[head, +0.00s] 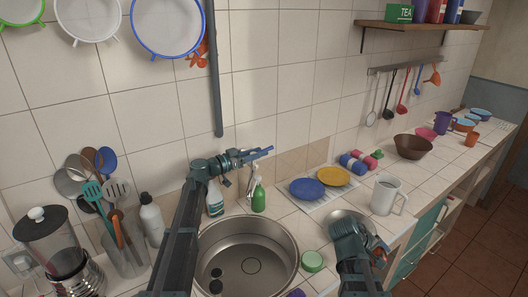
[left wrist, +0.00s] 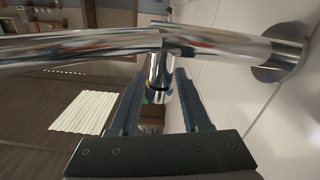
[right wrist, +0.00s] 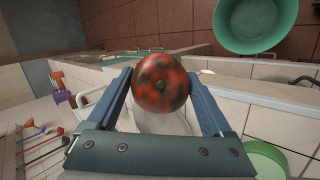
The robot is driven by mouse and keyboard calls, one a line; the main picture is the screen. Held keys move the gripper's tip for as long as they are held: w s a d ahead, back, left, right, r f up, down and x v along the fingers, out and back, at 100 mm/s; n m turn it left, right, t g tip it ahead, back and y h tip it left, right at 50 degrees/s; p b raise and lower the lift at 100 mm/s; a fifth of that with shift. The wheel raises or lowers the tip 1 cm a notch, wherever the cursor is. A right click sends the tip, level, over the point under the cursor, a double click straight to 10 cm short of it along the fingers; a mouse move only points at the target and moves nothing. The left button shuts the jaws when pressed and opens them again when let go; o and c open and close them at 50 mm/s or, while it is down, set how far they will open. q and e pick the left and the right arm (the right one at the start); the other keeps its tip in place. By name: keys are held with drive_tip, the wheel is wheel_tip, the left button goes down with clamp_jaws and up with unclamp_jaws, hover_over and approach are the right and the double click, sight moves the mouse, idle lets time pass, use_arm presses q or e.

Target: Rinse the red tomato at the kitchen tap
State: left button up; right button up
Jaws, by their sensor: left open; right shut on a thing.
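The red tomato (right wrist: 163,83), with dark patches on its skin, sits between the fingers of my right gripper (right wrist: 160,90), which is shut on it. In the head view my right gripper (head: 376,252) is right of the sink, near the counter's front edge, and hides most of the tomato. My left gripper (head: 265,152) is open above the back of the sink (head: 207,240). In the left wrist view its fingers stand on either side of a chrome part of the tap (left wrist: 160,72); I cannot tell if they touch it. The tap is mostly hidden in the head view.
A green spray bottle (head: 258,195) and a white-and-blue bottle (head: 214,198) stand behind the sink. A green round item (head: 312,261) lies at the sink's right.

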use_arm(q)
drive_tip(key=shift+x, duration=1.5)
clamp_jaws()
idle(0.4)
